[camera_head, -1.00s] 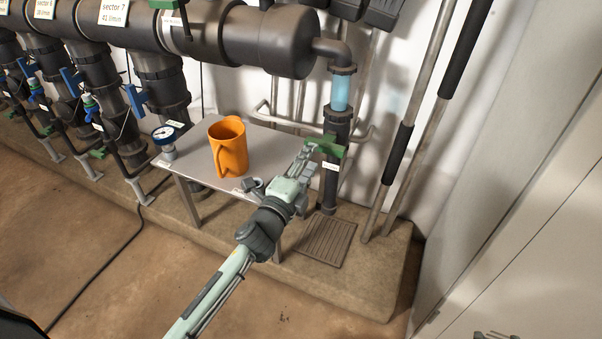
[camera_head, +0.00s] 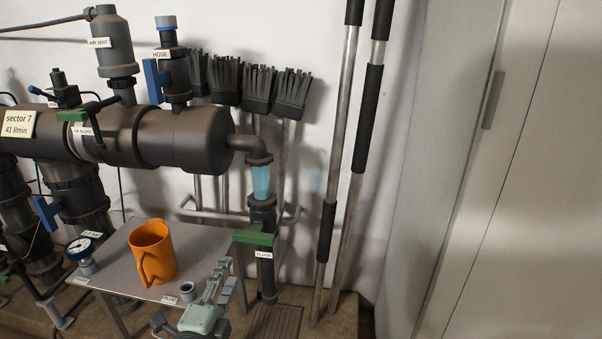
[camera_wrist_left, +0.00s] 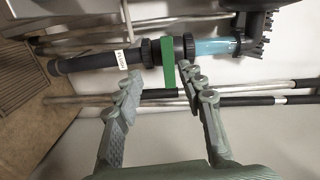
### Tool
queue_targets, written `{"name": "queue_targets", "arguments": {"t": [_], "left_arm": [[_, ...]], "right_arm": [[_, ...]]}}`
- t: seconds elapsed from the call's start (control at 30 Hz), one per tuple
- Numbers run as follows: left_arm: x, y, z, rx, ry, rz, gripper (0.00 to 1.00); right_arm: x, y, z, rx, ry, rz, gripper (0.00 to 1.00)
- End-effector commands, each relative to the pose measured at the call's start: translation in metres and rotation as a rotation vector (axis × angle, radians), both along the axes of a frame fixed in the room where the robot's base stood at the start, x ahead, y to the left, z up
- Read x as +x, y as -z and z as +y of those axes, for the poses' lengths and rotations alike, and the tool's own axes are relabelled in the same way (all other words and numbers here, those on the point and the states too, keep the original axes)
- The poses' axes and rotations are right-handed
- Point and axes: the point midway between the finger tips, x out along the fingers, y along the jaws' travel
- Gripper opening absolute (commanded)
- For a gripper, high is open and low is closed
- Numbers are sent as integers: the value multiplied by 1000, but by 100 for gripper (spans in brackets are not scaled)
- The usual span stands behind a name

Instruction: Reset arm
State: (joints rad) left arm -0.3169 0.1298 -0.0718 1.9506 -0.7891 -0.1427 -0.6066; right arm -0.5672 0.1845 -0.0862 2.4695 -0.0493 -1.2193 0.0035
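My left gripper (camera_head: 222,274) is in the lower middle of the head view, below and left of the green flush valve handle (camera_head: 254,238). Its two fingers are spread with nothing held between them, as the left wrist view (camera_wrist_left: 160,72) shows. In that view the green handle (camera_wrist_left: 169,62) stands beyond the fingertips, apart from them. The handle sits on a dark vertical pipe under a clear blue section (camera_head: 261,181). My right gripper is not in view.
An orange mug (camera_head: 153,254) and a pressure gauge (camera_head: 81,250) stand on a grey side table (camera_head: 200,243) left of my gripper. Long poles (camera_head: 340,150) lean on the wall to the right. A large manifold pipe (camera_head: 180,137) runs above the table.

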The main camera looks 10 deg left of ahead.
Motion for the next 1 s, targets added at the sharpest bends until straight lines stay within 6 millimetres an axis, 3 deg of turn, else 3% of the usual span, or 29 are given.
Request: {"name": "queue_targets", "arguments": {"t": [0.13,0.23,0.4,0.53,0.7,1.0], "left_arm": [[-28,39,41,-286,-201,215,40],[-72,86,64,-551,-408,428,40],[-161,144,65,-874,-727,746,40],[-210,163,55,-992,-885,901,40],[-234,170,48,-1039,-962,973,40],[-234,170,48,-1038,-961,974,40]], "right_arm": [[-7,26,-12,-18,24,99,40],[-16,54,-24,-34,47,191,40],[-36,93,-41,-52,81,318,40],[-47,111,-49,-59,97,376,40],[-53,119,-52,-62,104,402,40],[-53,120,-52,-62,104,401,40]]}}
